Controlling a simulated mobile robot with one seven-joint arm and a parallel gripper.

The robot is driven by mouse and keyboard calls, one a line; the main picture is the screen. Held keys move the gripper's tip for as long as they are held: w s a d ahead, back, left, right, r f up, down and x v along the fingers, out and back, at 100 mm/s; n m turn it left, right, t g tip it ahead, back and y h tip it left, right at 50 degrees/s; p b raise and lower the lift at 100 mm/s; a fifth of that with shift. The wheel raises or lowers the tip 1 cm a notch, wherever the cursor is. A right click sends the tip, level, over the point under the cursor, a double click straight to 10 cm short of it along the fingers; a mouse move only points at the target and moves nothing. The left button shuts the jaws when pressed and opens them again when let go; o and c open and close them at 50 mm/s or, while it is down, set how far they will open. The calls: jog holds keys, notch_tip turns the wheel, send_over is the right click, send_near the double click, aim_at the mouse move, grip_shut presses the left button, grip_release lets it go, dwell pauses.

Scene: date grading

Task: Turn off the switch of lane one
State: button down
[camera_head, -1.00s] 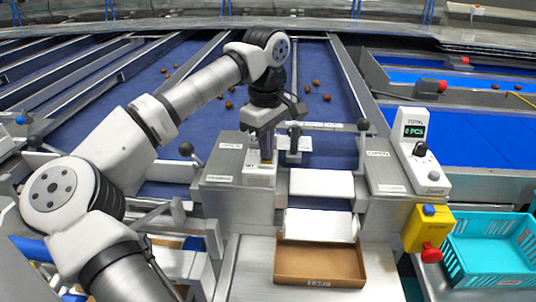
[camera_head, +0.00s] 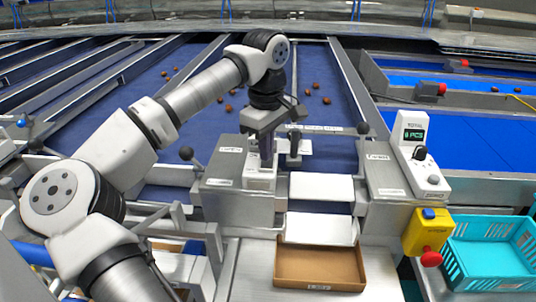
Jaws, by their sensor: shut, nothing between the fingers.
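My gripper (camera_head: 265,158) points straight down, shut and empty, over a small white switch box (camera_head: 259,183) on the left metal housing of the middle lane. The fingertips are at the top of this box, and I cannot tell whether they touch it. The switch itself is hidden or too small to make out, so its position cannot be read. The box's label is too small to read.
Dates lie on the blue belt (camera_head: 335,140). A cardboard box (camera_head: 320,287) sits below white chutes. At right are a counter unit (camera_head: 411,158), a yellow box with a red button (camera_head: 427,232) and a teal crate (camera_head: 490,262).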

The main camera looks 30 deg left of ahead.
aim_at(267, 164)
jog(key=shift+r+p, duration=1.85)
jog(key=shift+r, duration=1)
